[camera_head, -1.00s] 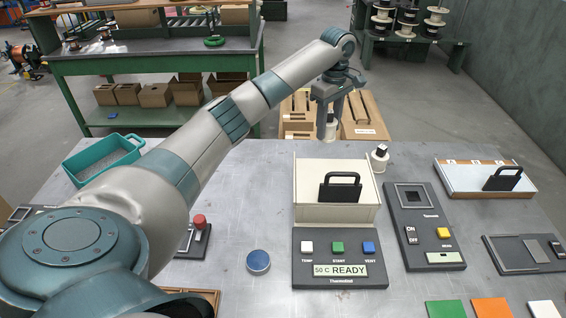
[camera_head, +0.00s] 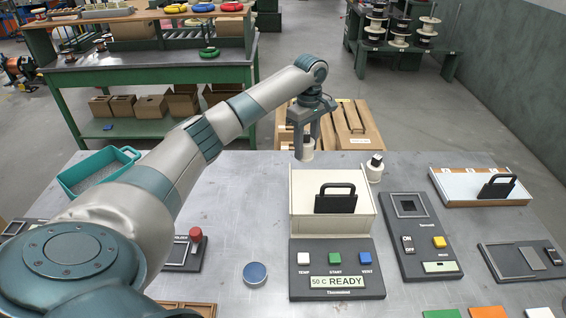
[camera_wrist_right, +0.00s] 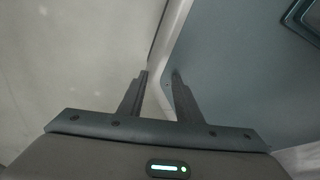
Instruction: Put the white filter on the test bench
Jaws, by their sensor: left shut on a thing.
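My left gripper (camera_head: 307,140) reaches over the far edge of the grey metal bench (camera_head: 220,235), pointing down. It is shut on a small white cylinder, likely the white filter (camera_head: 307,155), which shows below and between its fingers. The held piece appears raised behind the cream box; whether it touches anything cannot be told. My right gripper (camera_wrist_right: 160,75) shows only in the right wrist view. Its fingers are apart with nothing between them.
A cream box with a black handle (camera_head: 333,215) stands on the bench behind a READY panel (camera_head: 337,282). A white piece with a dark top (camera_head: 375,168) stands beside it. A teal tray (camera_head: 98,172) is at left.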

